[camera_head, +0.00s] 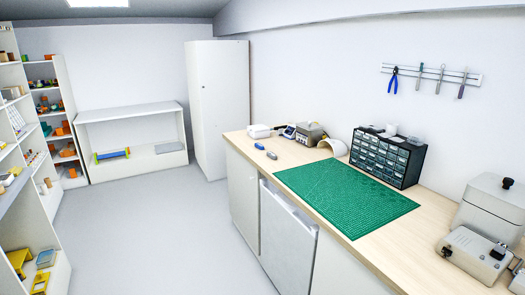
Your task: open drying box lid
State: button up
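No part of my gripper shows clearly. I cannot tell for sure which thing is the drying box. A low grey-white box (468,258) with dark fittings on its right side sits at the near right end of the bench. Its top looks closed. Behind it stands a taller grey box (492,207) with a dark knob on its lid, which also looks closed. A small white rounded case (259,131) lies at the far end of the bench and looks shut.
The wooden bench (391,255) runs along the right wall. A green mat (345,196) covers its middle, bare. A dark drawer organiser (387,158) stands behind the mat. Tools hang on a wall rail (432,74). The floor (160,240) left of the bench is clear; shelves line the left.

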aim_at(258, 128)
jog(key=i+j+u, duration=0.55)
jog(key=i, duration=0.35)
jog(key=i+j+u, duration=0.25)
jog(key=i, duration=0.25)
jog(key=i+u, duration=0.25)
jog(key=i, duration=0.25)
jog(key=i+z, duration=0.25)
jog(key=i, duration=0.35)
jog(key=i+j+z, duration=0.25)
jog(key=i, duration=0.35)
jog(key=i+l+z, duration=0.15)
jog(key=i+z, duration=0.15)
jog(key=z, duration=0.2)
jog(key=i+z, duration=0.3)
jog(key=z, duration=0.2)
jog(key=i+z, duration=0.3)
jog(key=z, duration=0.2)
